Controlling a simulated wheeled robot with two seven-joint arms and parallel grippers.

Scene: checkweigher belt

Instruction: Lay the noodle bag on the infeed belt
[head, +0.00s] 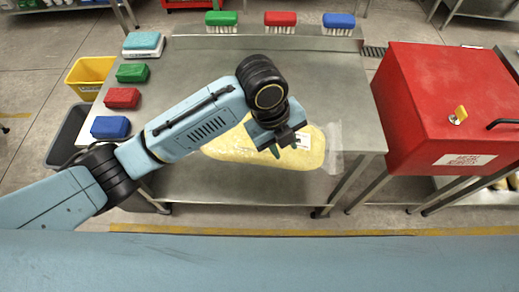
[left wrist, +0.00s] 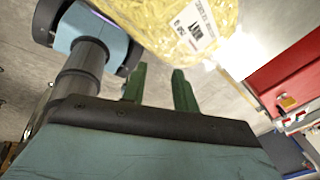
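The noodle bag (head: 235,148) is a yellow pillow-shaped bag with a white label and a clear end at the right. It overlaps the front edge of the steel table in the head view; I cannot tell if it rests there. My left gripper (head: 287,142) is over the label side of the bag and hides part of it. In the left wrist view the two green fingers of the left gripper (left wrist: 160,80) stand apart with nothing between them. The bag (left wrist: 185,25) shows just past their tips, label visible. My right gripper is not in view. I cannot make out the infeed belt.
The steel table (head: 340,95) is mostly bare in the middle. Green, red and blue brushes (head: 280,20) line its back edge, and coloured blocks (head: 122,98) its left edge. A large red cabinet (head: 445,100) stands at the right. A yellow bin (head: 88,75) stands at the left.

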